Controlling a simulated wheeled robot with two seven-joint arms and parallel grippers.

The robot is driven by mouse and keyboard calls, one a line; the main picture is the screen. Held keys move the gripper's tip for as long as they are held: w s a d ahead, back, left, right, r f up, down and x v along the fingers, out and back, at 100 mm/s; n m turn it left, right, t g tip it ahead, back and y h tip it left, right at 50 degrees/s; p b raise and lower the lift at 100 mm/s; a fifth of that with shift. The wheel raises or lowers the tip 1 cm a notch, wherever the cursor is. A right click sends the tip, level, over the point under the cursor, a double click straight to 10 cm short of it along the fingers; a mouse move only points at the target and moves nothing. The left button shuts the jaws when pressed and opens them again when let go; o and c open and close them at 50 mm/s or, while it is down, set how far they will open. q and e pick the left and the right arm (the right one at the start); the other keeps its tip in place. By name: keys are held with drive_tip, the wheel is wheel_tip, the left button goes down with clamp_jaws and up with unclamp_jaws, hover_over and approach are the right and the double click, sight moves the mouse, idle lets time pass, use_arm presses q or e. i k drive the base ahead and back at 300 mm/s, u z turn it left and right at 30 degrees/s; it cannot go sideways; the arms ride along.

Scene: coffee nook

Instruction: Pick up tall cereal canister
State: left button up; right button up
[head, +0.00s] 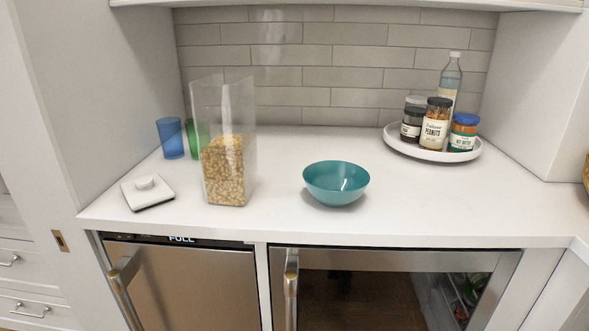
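The tall cereal canister (224,140) is a clear, upright, rectangular container on the left part of the white counter. It is about half full of tan cereal pieces, and its top is open. A square white lid (147,193) with a raised knob lies flat on the counter to its left. Neither of my grippers shows in the head view.
A round white tray (398,147) with several jars and a bottle stands at the back right. The counter's right front is clear.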

sight(223, 108)
drive_tip(key=k, duration=0.5)
drive_tip(key=z, duration=1.15)
drive_tip(key=i, duration=0.95)
drive_tip(key=u, duration=1.2)
drive_tip(key=i, duration=0.5)
drive_tip(key=z, duration=0.05)
